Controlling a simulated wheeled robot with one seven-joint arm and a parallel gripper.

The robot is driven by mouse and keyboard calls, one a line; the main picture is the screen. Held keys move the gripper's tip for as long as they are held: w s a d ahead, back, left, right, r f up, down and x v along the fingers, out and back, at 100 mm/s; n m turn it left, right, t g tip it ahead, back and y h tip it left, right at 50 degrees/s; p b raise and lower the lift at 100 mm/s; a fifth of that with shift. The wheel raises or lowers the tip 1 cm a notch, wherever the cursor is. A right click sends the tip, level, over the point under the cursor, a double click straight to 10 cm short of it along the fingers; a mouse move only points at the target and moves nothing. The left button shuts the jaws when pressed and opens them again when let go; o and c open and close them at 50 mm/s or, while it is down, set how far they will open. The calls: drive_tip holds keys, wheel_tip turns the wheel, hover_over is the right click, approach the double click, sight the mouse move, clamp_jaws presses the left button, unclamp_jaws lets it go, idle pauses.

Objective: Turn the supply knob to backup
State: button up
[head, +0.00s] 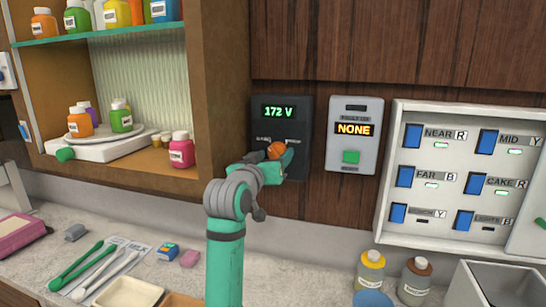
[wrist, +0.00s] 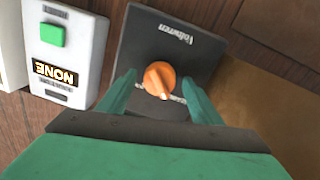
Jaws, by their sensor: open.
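The orange supply knob (head: 274,151) is on a dark wall panel (head: 283,128) under a green "172 V" display. In the wrist view the knob (wrist: 159,78) shows whole, with a pale mark at its lower end, toward my palm. That view is upside down relative to the head view. My gripper (wrist: 160,84) is open, one finger on each side of the knob, with gaps visible between fingers and knob. In the head view my gripper (head: 275,160) is in front of the panel's lower part. The small labels beside the knob are partly hidden and unreadable.
A grey box (head: 365,105) with a "NONE" display and green button is right of the panel. Further right is a white switch board (head: 393,190) with blue switches. A wooden shelf edge (head: 222,80) is close on the left. Bottles (head: 370,268) and tongs (head: 78,264) are on the counter below.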

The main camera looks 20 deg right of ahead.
drive_tip(key=c, duration=1.1)
drive_tip(key=shift+o, duration=0.2)
drive_tip(key=shift+m, duration=0.3)
drive_tip(key=m, duration=0.3)
drive_tip(key=shift+r, duration=0.1)
drive_tip(key=m, duration=0.4)
drive_tip(key=shift+m, duration=0.4)
drive_tip(key=m, duration=0.4)
drive_tip(key=shift+r+y, duration=0.1)
drive_tip(key=shift+y, duration=0.3)
drive_tip(key=m, duration=0.4)
drive_tip(key=shift+s+m+y, duration=0.1)
drive_tip(key=shift+m+y, duration=0.2)
drive_tip(key=shift+m, duration=0.1)
drive_tip(key=shift+d, duration=0.1)
